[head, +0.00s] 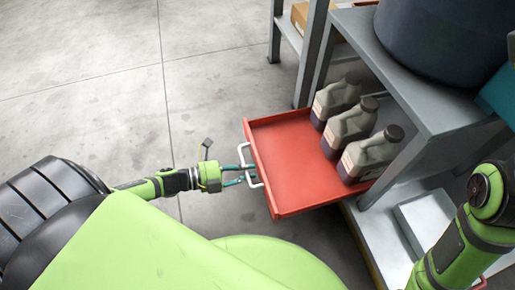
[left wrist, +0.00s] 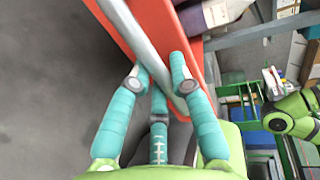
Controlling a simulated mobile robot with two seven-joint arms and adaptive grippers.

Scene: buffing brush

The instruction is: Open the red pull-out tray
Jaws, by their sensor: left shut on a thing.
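The red pull-out tray (head: 297,158) stands well out from the grey shelf unit in the head view, with its bare front part showing. A white handle (head: 247,154) runs along its front edge. My left gripper (head: 245,174) is at this handle, its teal fingers shut around it. In the left wrist view the fingers (left wrist: 160,88) close on the pale handle bar (left wrist: 138,35), beside the red tray front (left wrist: 165,22). My right arm shows at the lower right of the head view, but its gripper is out of the picture.
Several grey bottles (head: 348,128) with dark contents stand in a row on the tray. The grey shelf unit (head: 440,95) carries a large dark drum (head: 440,35). A white box (head: 425,222) lies on the lower shelf. The concrete floor at left is clear.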

